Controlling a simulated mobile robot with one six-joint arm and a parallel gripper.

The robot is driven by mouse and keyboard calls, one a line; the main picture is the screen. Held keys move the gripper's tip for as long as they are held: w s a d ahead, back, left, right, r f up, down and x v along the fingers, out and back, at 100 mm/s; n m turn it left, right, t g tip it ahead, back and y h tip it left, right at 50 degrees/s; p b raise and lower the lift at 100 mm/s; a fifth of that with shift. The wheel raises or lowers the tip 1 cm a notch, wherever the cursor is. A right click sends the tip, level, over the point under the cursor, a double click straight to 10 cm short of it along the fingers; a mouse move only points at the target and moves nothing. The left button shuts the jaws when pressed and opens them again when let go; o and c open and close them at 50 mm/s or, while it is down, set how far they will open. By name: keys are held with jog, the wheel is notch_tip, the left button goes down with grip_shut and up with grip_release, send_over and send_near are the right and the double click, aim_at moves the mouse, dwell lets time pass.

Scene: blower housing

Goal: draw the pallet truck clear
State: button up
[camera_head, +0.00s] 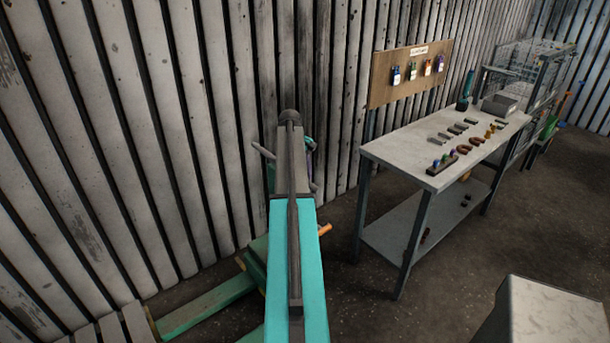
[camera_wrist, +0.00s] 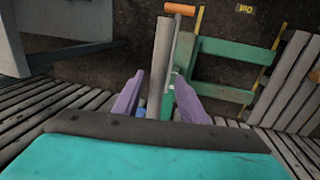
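The pallet truck shows green, yellow-edged forks (camera_head: 205,305) low at the left of my arm in the head view. In the wrist view its green forks (camera_wrist: 225,70) lie at the upper right. An orange grip (camera_head: 325,229) shows just right of my arm; it also shows at the top of the wrist view (camera_wrist: 180,9), by the end of a grey bar (camera_wrist: 162,60). My gripper (camera_wrist: 159,77) has its purple fingers apart, with the grey bar between them in the picture. I cannot tell whether they touch it. My arm hides much of the truck in the head view.
A workbench (camera_head: 390,150) with small parts stands at the right, a pegboard (camera_head: 395,90) behind it. A wire cage (camera_head: 530,65) is beyond. A grey box (camera_head: 550,312) stands at the lower right. The slatted wall (camera_head: 160,120) is close behind. Bare floor lies between arm and bench.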

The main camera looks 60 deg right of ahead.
notch_tip(320, 180, up, 13)
jog(key=w+a+b, duration=0.1)
jog(key=a+b, duration=0.1)
jog(key=b, duration=0.1)
jog(key=shift+a+r+b, duration=0.2)
jog(key=shift+a+b, duration=0.05)
jog(key=shift+b, duration=0.1)
dwell(0.6)
